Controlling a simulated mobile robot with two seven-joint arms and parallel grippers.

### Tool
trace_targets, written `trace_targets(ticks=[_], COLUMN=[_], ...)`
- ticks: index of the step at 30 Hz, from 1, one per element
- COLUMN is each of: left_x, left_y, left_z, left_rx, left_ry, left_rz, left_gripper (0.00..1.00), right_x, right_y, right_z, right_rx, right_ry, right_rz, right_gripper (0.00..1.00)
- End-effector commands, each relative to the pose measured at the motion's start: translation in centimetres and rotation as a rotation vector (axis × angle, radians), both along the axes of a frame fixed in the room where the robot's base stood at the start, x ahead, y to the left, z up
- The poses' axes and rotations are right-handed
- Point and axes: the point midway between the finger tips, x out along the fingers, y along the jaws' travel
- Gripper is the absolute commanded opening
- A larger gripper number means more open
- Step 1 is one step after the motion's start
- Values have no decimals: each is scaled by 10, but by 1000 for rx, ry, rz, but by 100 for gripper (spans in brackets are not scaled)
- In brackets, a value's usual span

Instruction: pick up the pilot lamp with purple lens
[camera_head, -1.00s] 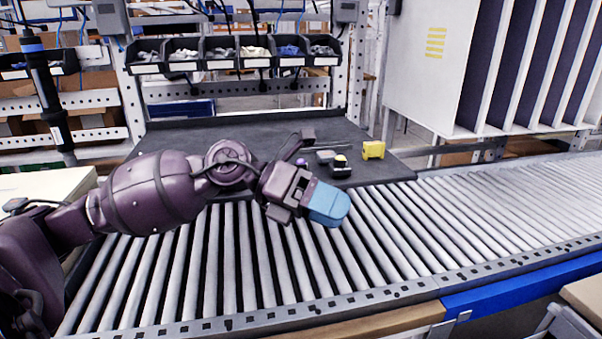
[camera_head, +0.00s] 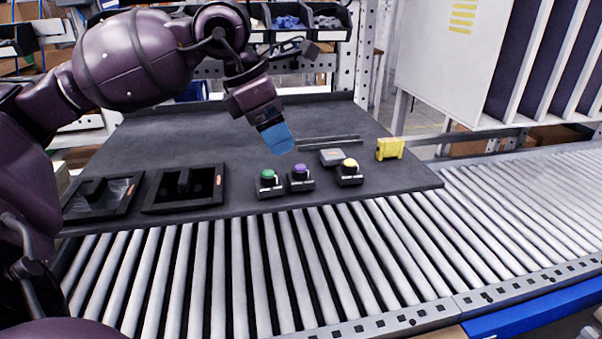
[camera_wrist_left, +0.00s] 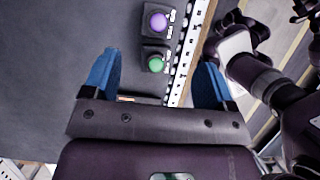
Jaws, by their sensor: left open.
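The pilot lamp with purple lens (camera_head: 300,178) stands upright on the dark mat, between a green-lens lamp (camera_head: 268,182) and a yellow-lens lamp (camera_head: 349,172). My left gripper (camera_head: 278,139) is above the mat, over and slightly behind the purple lamp, pointing down and not touching it. In the left wrist view the purple lamp (camera_wrist_left: 157,24) lies beyond the open blue fingers (camera_wrist_left: 160,82), with the green lamp (camera_wrist_left: 155,62) nearer. The gap between the fingers is empty.
Two black trays (camera_head: 185,207) sit on the mat's left. A yellow block (camera_head: 390,149), a small grey device (camera_head: 332,157) and thin rods (camera_head: 328,139) lie to the right. The roller conveyor (camera_head: 300,270) in front is clear. Parts bins (camera_head: 288,20) hang behind.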

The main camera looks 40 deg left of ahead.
Motion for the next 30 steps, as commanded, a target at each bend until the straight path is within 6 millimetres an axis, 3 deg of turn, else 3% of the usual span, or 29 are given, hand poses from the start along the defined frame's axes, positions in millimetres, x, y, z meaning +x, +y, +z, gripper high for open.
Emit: trace_targets(ticks=[7,15,24,30], left_x=[11,16,30,33], left_y=[-9,-13,-18,-21], left_z=[-37,-51,-88,-97], left_rx=[-3,-3,-4,-2], left_ry=[8,4,6,3], left_rz=[-3,-2,-2,-2], left_gripper=[79,79,79,79], right_x=[-8,-3,-6,-4], right_y=[-2,-3,-3,-1], right_z=[-13,-7,-19,-19], right_rx=[-4,-12,-12,-8], right_ry=[29,13,32,28], right_rz=[-1,11,12,10], right_gripper=[43,43,43,43])
